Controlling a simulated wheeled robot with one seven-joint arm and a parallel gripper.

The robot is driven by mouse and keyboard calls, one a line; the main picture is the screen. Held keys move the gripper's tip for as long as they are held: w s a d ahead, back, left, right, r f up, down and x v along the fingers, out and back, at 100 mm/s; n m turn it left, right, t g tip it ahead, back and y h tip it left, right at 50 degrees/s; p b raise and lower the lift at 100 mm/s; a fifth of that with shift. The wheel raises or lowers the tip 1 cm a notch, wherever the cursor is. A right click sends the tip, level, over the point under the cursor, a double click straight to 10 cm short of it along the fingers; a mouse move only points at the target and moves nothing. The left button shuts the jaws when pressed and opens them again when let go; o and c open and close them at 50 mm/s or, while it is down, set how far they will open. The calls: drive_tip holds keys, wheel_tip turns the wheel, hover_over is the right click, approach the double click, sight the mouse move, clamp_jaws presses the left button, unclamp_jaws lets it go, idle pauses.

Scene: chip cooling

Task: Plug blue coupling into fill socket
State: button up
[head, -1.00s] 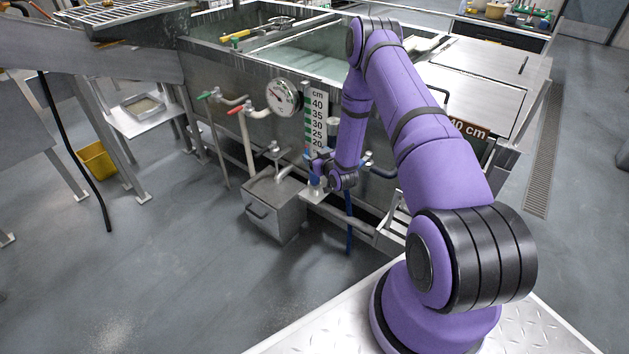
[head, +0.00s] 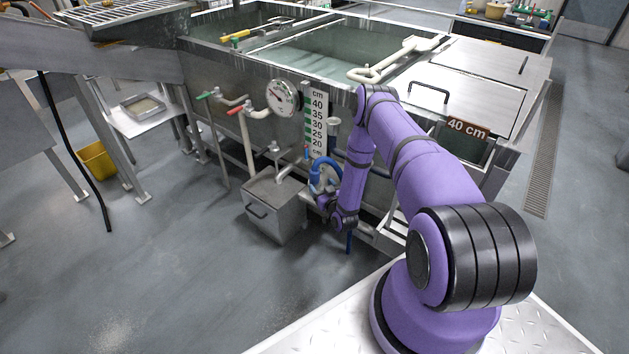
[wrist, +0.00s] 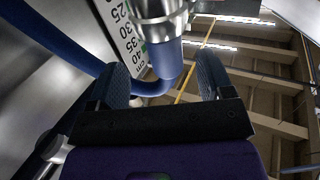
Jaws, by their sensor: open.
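The blue coupling (wrist: 166,60) stands between my two fingers in the wrist view, with clear gaps on both sides. Its end meets a shiny metal fitting (wrist: 160,18), which looks like the fill socket; I cannot tell how deep it sits. The blue hose (wrist: 62,38) bends away to the left in that view. In the head view the hose (head: 325,163) arches beside the level scale, above my gripper. My gripper (head: 323,199) is low at the tank's front, small and partly hidden by my wrist. Its fingers (wrist: 161,82) are open in the wrist view.
The level scale (head: 317,122) and dial thermometer (head: 282,97) are on the tank front. A metal box (head: 273,212) stands left of my gripper. Valve pipes (head: 246,135) stick out further left. The floor (head: 170,260) at the front left is clear.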

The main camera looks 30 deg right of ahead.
sight(317, 181)
drive_tip(key=shift+w+d, duration=0.1)
drive_tip(key=shift+w, duration=2.75)
drive_tip(key=c, duration=1.1)
